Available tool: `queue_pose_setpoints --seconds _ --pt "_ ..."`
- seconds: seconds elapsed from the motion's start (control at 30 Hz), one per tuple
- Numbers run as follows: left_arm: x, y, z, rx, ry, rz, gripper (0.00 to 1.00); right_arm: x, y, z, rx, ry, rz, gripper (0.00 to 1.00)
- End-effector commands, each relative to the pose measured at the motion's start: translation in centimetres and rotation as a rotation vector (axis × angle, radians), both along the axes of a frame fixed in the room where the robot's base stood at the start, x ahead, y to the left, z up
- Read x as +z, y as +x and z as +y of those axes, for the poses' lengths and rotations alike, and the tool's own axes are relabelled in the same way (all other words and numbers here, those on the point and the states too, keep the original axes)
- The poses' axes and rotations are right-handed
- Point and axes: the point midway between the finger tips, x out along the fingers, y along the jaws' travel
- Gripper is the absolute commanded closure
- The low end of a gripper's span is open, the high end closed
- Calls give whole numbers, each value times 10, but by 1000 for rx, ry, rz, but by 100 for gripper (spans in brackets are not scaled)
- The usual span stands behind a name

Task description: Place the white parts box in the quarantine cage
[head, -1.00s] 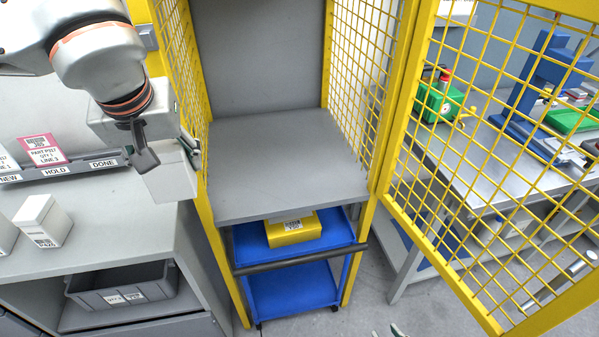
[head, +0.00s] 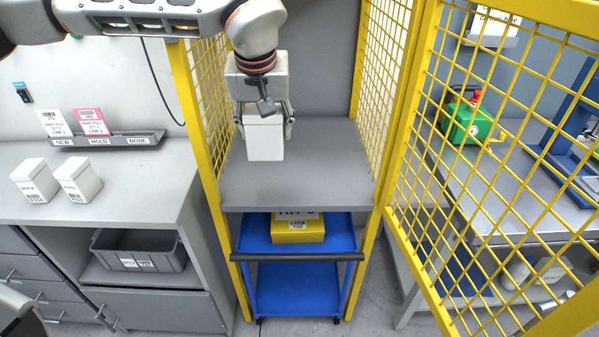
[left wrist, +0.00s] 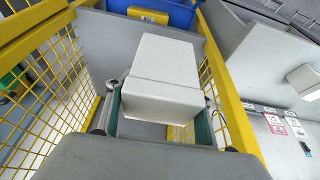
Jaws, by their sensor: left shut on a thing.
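The white parts box (head: 265,141) is held by my left gripper (head: 264,118) inside the yellow quarantine cage (head: 207,130), over its grey shelf (head: 300,185). In the left wrist view the white box (left wrist: 160,75) sits between the two fingers of my left gripper (left wrist: 163,118). The box is upright in the head view, nearer the cage's left mesh wall. I cannot tell for sure whether its base touches the shelf. The cage's mesh door (head: 470,180) stands open on the right. My right gripper is not in view.
Two other white boxes (head: 34,180) stand on the left counter, below a NEW/HOLD/DONE card rack (head: 108,139). A blue cart (head: 295,283) with a yellow box (head: 298,230) is under the shelf. The shelf's right side is clear.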

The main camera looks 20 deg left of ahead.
Motion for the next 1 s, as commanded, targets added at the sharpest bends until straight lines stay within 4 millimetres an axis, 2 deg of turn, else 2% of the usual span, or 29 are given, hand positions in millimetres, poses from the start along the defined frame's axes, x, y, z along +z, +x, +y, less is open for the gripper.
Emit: queue_pose_setpoints --seconds 0.03,0.2,0.3,0.4,0.6,0.77,0.87,1.0 --pt "-4 20 -4 4 0 2 76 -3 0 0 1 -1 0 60" --pt "-9 82 -11 -3 -2 2 76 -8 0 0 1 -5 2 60" --pt "-12 112 -14 -8 -3 -3 76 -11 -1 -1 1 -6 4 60" --pt "-14 134 -15 -11 -3 -7 76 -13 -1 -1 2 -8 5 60" --pt "-18 161 -16 -17 -3 -16 76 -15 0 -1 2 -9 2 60" --pt "-26 168 -16 -19 -3 -16 76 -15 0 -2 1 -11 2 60" --pt "-43 168 -16 -20 -2 -14 76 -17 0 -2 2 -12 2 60" --pt "-78 168 -15 -20 -3 -12 76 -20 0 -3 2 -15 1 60"
